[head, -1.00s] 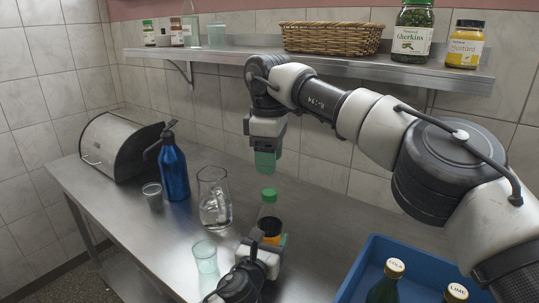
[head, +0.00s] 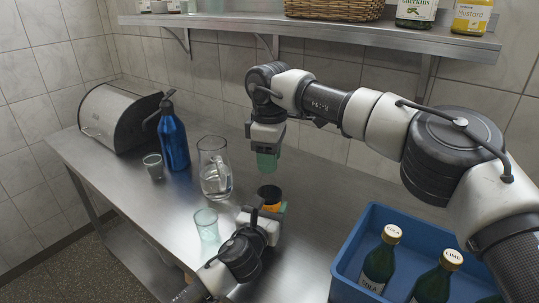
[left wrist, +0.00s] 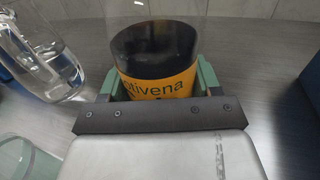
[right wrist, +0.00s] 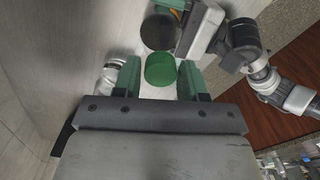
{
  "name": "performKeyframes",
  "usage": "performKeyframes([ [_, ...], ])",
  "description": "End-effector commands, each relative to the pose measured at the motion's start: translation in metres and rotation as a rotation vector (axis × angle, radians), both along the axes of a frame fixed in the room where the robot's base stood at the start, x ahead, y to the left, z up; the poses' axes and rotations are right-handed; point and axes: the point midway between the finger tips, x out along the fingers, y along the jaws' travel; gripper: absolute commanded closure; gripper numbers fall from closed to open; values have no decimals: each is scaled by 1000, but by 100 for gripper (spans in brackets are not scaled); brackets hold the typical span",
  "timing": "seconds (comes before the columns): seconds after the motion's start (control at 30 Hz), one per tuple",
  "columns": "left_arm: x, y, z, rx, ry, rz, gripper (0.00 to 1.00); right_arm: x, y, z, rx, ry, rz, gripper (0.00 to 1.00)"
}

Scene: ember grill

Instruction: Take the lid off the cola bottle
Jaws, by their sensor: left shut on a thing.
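My right gripper (head: 267,163) points down over the bottle's top. The head view hides the lid behind the fingers. I cannot tell whether the fingers touch it.
A glass (head: 207,224), a jug (head: 214,168), a blue bottle (head: 173,143) and a cup (head: 154,166) stand at the left.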

Motion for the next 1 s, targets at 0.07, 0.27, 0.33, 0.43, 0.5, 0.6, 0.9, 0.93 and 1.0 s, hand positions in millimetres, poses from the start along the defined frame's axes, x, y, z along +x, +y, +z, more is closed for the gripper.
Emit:
performKeyframes([
  [0.07, 0, 0, 0, 0, 0, 0, 100, 0, 0, 0, 0, 0, 0, 71],
  [0.27, 0, 0, 0, 1, 0, 0, 100, 0, 0, 1, 0, -1, 0, 96],
  [0.33, 0, 0, 0, 1, 0, 0, 100, 0, 0, 1, 0, -1, 6, 96],
  [0.43, 0, 0, 0, 1, -1, 0, 100, 0, 0, 1, 1, -1, 78, 96],
  [0.5, 0, 0, 0, 1, -1, 0, 100, 0, 0, 1, 1, -1, 190, 96],
  [0.6, 0, 0, 0, 1, -1, -1, 100, 1, 0, 1, 1, -1, 413, 96],
  [0.9, 0, 0, 0, 1, -1, -1, 100, 1, 0, 1, 1, -1, 1120, 96],
  [0.93, 0, 0, 0, 1, -1, -2, 100, 1, 0, 1, 1, -1, 1191, 96],
  [1.0, 0, 0, 0, 1, -1, -2, 100, 1, 0, 2, 0, -3, 1356, 96],
])
